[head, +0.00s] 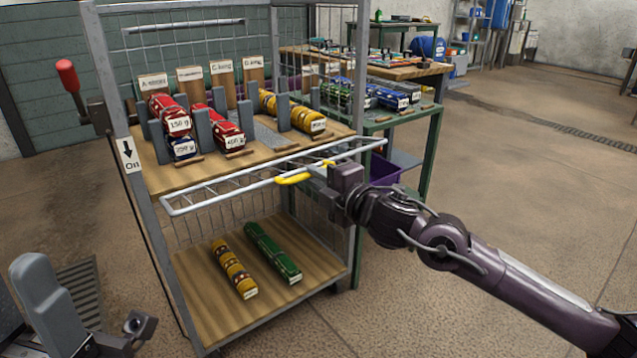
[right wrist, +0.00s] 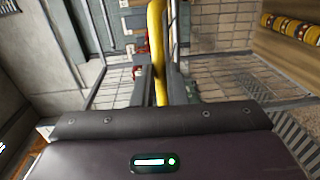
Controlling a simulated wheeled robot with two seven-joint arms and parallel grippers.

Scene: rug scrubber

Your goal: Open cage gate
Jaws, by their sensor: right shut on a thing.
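The cage (head: 354,190) is a grey metal frame with mesh sides, wooden shelves and an open-looking front. Its gate (head: 225,187), a pale wire panel, shows as a narrow slanting strip across the front at about the middle shelf's height. I cannot tell where it is hinged. A yellow handle (head: 292,179) is on the gate's front bar. My right gripper (head: 325,172) is shut on this handle. In the right wrist view the yellow handle (right wrist: 157,45) runs between the two fingers (right wrist: 160,88).
Red, blue and yellow rolls (head: 228,130) lie on the middle shelf between grey dividers. A yellow roll (head: 234,268) and a green roll (head: 272,254) lie on the bottom shelf. A red-knobbed lever (head: 68,75) is on the left post. The floor at right is clear.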

